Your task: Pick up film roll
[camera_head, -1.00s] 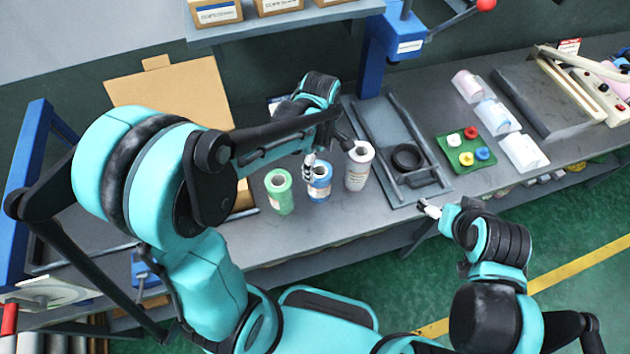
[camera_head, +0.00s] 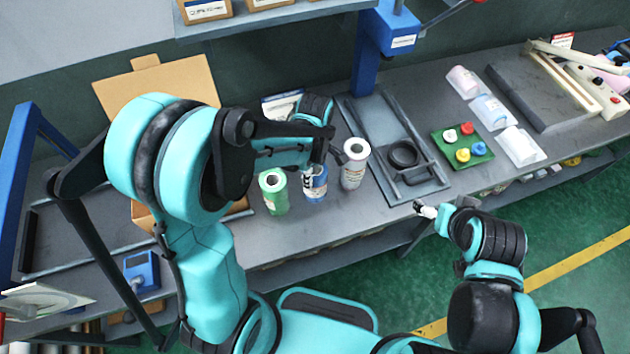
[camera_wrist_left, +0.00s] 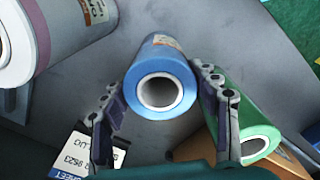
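Three film rolls stand upright in a row on the grey table: a green roll (camera_head: 275,197), a blue roll (camera_head: 318,192) and a white roll (camera_head: 352,172). My left gripper (camera_head: 309,180) is at the blue roll from above. In the left wrist view, the blue roll (camera_wrist_left: 162,85) lies between the two spread fingers of the left gripper (camera_wrist_left: 160,95), with its hollow core facing the camera. The green roll (camera_wrist_left: 240,115) is just beside the right-hand finger, and the white roll (camera_wrist_left: 55,35) is upper left. My right gripper (camera_head: 426,211) is near the table's front edge, too small to judge.
A grey frame with a black ring (camera_head: 404,155) stands right of the rolls. A green tray (camera_head: 445,142) with coloured caps sits farther right. An open cardboard box (camera_head: 160,82) is behind my left arm. A blue press column (camera_head: 366,75) rises at the back.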

